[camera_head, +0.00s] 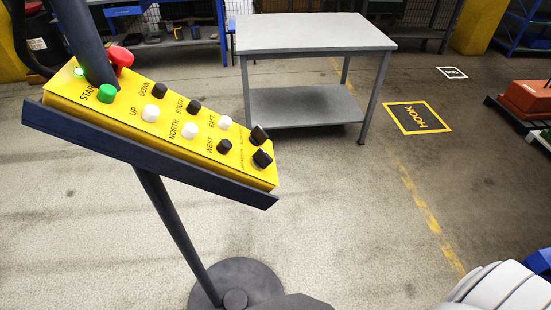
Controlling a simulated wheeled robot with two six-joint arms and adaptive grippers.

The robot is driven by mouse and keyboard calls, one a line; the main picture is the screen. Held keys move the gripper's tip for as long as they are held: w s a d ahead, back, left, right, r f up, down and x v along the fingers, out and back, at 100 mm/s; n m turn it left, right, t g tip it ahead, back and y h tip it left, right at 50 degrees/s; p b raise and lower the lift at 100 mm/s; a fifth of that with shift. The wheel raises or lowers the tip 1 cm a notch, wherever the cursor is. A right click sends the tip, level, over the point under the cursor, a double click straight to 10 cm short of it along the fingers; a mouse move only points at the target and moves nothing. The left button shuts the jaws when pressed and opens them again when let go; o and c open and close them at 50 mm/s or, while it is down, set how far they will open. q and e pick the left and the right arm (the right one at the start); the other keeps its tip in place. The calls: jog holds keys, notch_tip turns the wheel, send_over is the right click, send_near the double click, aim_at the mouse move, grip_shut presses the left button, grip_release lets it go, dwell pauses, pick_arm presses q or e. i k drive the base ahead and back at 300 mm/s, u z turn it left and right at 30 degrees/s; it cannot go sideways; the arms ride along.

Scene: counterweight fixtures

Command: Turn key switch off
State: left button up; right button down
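A yellow control panel (165,133) is on the left, tilted, on a dark post (178,230). It carries a green START button (106,93), a red mushroom-shaped knob (121,57), and several black and white push buttons. Two black rotary knobs, an upper one (259,135) and a lower one (262,159), are at its right end. Their labels are too small to read. I cannot tell which control is the key switch or its position. A dark bar (82,38) covers part of the panel's upper left. Neither of my grippers is in view.
A grey two-shelf table (315,35) stands behind the panel. The post has a round dark base (245,280). A yellow-framed HOOK floor mark (418,118) is at right, near an orange object (528,98).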

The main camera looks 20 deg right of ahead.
aim_at(261, 160)
jog(key=k, duration=0.45)
jog(key=z, duration=2.2)
jog(key=i, duration=3.05)
jog(key=u, duration=3.35)
